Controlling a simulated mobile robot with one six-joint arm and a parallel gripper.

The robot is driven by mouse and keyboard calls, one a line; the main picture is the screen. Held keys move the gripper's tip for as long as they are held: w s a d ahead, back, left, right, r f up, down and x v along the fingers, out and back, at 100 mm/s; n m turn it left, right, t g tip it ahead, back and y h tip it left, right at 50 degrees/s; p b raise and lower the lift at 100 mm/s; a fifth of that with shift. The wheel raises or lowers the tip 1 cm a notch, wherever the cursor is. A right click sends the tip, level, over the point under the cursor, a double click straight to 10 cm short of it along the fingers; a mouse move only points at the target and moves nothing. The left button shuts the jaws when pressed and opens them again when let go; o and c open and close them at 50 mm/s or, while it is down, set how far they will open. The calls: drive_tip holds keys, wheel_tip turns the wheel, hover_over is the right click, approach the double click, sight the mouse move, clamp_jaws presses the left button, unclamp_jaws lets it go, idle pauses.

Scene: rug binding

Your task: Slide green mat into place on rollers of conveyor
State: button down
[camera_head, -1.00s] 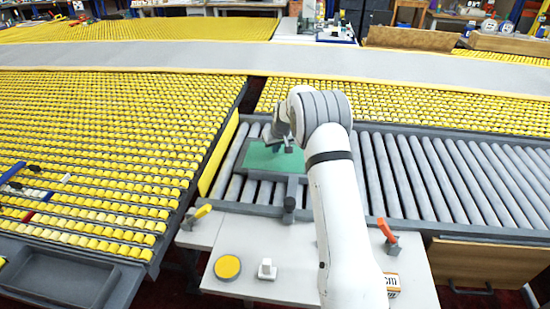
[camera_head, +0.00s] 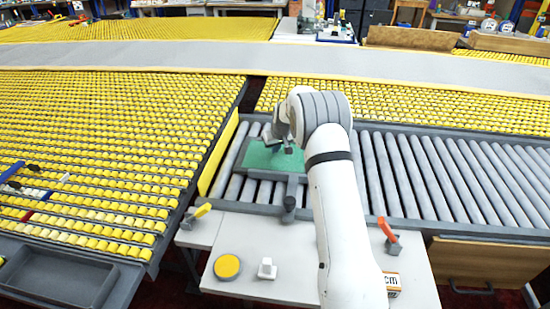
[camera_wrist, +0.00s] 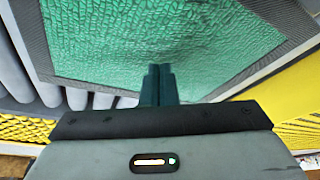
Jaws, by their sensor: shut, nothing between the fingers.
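The green mat (camera_head: 268,158) lies on the grey rollers of the conveyor (camera_head: 412,175), near the conveyor's left end. In the wrist view the mat (camera_wrist: 165,35) shows a textured green surface with a dark grey border. My gripper (camera_head: 283,145) is over the mat in the head view. In the wrist view my gripper's fingers (camera_wrist: 158,72) are together with nothing between them, and their tips overlap the mat. I cannot tell whether the tips touch it. My arm hides the mat's right side in the head view.
A yellow strip (camera_head: 225,155) stands at the conveyor's left end, beside the large yellow roller table (camera_head: 100,140). A front ledge holds a yellow disc (camera_head: 227,267), a white block (camera_head: 267,268), a yellow-handled clamp (camera_head: 197,214) and an orange-handled clamp (camera_head: 389,235). Rollers to the right are bare.

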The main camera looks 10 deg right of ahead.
sight(295, 156)
drive_tip(key=shift+f, duration=0.35)
drive_tip(key=shift+s+d+b, duration=0.1)
drive_tip(key=shift+d+b, duration=0.25)
drive_tip(key=shift+b, duration=0.05)
drive_tip(key=shift+s+d+r+b, duration=0.1)
drive_tip(key=shift+s+d+b, duration=0.25)
drive_tip(key=shift+d, duration=0.45)
drive_tip(key=shift+s+d+b, duration=0.25)
drive_tip(key=shift+d+b, duration=0.05)
drive_tip(key=shift+d, duration=0.45)
drive_tip(key=shift+s+d+b, duration=0.25)
drive_tip(key=shift+d+b, duration=0.1)
drive_tip(key=shift+d, duration=0.3)
drive_tip(key=shift+s+d+b, duration=0.2)
drive_tip(key=shift+d+b, duration=0.1)
drive_tip(key=shift+d, duration=0.3)
drive_tip(key=shift+s+d+b, duration=0.25)
drive_tip(key=shift+d+b, duration=0.1)
drive_tip(key=shift+d, duration=0.3)
